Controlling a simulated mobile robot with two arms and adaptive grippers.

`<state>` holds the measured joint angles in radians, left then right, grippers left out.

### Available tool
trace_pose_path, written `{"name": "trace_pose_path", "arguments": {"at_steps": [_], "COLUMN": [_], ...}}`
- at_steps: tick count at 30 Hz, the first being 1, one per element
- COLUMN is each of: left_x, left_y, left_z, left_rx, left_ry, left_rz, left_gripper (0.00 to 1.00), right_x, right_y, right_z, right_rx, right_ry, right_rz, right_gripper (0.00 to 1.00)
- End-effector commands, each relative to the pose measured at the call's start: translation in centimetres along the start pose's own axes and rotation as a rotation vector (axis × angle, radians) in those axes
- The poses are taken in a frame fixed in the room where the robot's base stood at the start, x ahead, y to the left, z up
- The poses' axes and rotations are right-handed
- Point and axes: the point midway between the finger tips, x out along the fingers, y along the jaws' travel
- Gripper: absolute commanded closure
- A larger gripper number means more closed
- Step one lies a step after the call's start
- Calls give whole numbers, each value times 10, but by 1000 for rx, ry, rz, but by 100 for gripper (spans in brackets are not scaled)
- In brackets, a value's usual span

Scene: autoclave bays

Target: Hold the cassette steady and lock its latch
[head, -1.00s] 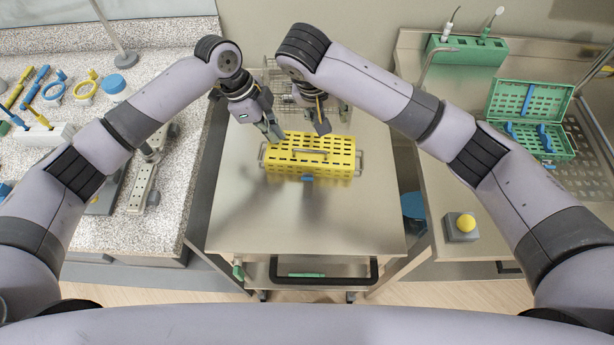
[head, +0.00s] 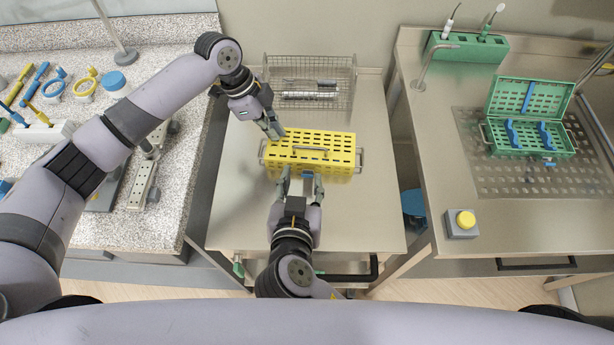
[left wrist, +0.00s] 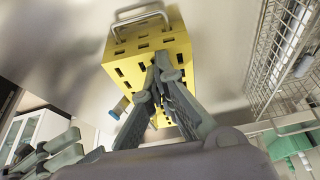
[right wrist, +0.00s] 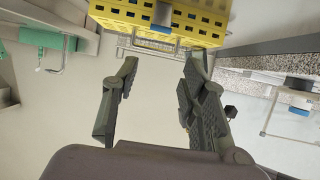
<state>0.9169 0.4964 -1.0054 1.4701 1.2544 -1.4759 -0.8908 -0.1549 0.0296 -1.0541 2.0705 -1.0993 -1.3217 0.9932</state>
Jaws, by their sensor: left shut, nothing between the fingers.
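The yellow cassette (head: 340,146), a perforated box with a wire handle at each end, lies on the steel trolley top. Its blue latch shows on the front face in the right wrist view (right wrist: 162,20) and at the cassette's edge in the left wrist view (left wrist: 120,108). My left gripper (head: 277,134) is shut and empty, its tips at the cassette's upper left corner; the left wrist view (left wrist: 158,66) shows them against or just over it, contact unclear. My right gripper (head: 302,180) is open in front of the cassette, its fingers either side of the latch in the head view.
A wire basket (head: 310,88) stands behind the cassette. An open green cassette (head: 530,125) and a yellow-topped button box (head: 461,223) are on the right counter. Tools and a blue lid (head: 113,81) lie on the left counter. The trolley top is clear right of the cassette.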

Motion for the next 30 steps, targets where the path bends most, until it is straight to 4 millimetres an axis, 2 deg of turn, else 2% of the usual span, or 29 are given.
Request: {"name": "trace_pose_path", "arguments": {"at_steps": [1, 6, 9, 12, 17, 24, 30], "left_x": [2, 2, 2, 2, 2, 2, 2], "left_y": [1, 1, 1, 1, 1, 1, 1], "left_z": [1, 1, 1, 1, 1, 1, 1], "left_rx": [-2, -2, -1, -1, -1, -1, -1], "left_ry": [-3, -3, -2, -2, -2, -2, -2], "left_rz": [4, 4, 4, 4, 4, 4, 4], "left_gripper": [100, 100, 100, 100, 100, 100, 100], "right_x": [-13, -42, -51, -52, -32, 17, 49], "right_y": [2, 5, 5, 5, 6, 7, 7], "right_z": [13, 34, 39, 41, 39, 38, 37], "right_rx": [-1, 1, 1, 1, -1, -1, -2], "right_ry": [-1, 20, 28, 32, 37, 36, 35], "right_rz": [6, 13, 13, 12, 14, 15, 14], "right_gripper": [60, 60, 60, 60, 60, 60, 60]}}
